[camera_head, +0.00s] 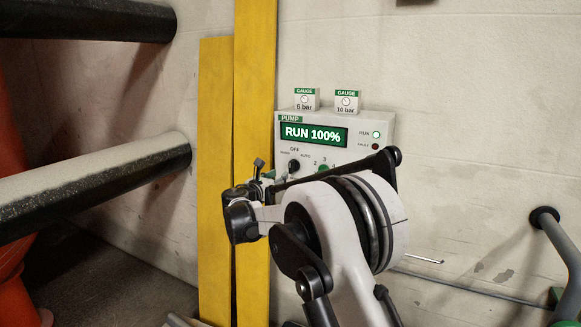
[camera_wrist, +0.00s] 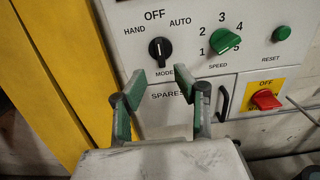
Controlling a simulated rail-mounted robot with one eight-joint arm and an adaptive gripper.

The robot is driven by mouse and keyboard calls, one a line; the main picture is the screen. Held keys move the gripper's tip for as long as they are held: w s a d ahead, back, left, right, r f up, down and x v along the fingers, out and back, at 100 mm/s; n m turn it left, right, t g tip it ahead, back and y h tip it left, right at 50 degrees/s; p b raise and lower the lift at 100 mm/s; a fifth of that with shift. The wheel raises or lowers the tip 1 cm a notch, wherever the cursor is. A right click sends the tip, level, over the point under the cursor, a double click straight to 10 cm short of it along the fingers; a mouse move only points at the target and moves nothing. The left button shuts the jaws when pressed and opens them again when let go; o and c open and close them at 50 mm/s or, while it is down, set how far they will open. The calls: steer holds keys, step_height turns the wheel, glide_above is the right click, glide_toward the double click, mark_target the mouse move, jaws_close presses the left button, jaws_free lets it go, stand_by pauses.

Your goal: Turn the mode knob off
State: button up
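The black mode knob (camera_wrist: 160,50) is on the pump panel, with HAND, OFF and AUTO printed around it. Its white mark looks roughly upright, towards OFF, but it is too small to be sure. The knob also shows in the head view (camera_head: 293,165). My gripper (camera_wrist: 169,86) is open and empty, its green-padded fingers spread below the knob in the wrist view, not around it. The pump panel (camera_head: 383,125) shows RUN 100% on its display (camera_head: 313,134), and the green RUN lamp (camera_head: 376,134) is lit.
The green speed knob (camera_wrist: 226,40) is right of the mode knob, with a green reset button (camera_wrist: 281,33) beyond. A red switch (camera_wrist: 266,99) on a yellow plate and a black handle (camera_wrist: 224,101) are lower right. Yellow posts (camera_head: 254,90) stand left of the panel.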

mark_target(290, 167)
steer(key=p+x, duration=0.1)
steer(key=x, duration=0.9)
steer(key=shift+c, duration=0.2)
jaws_close()
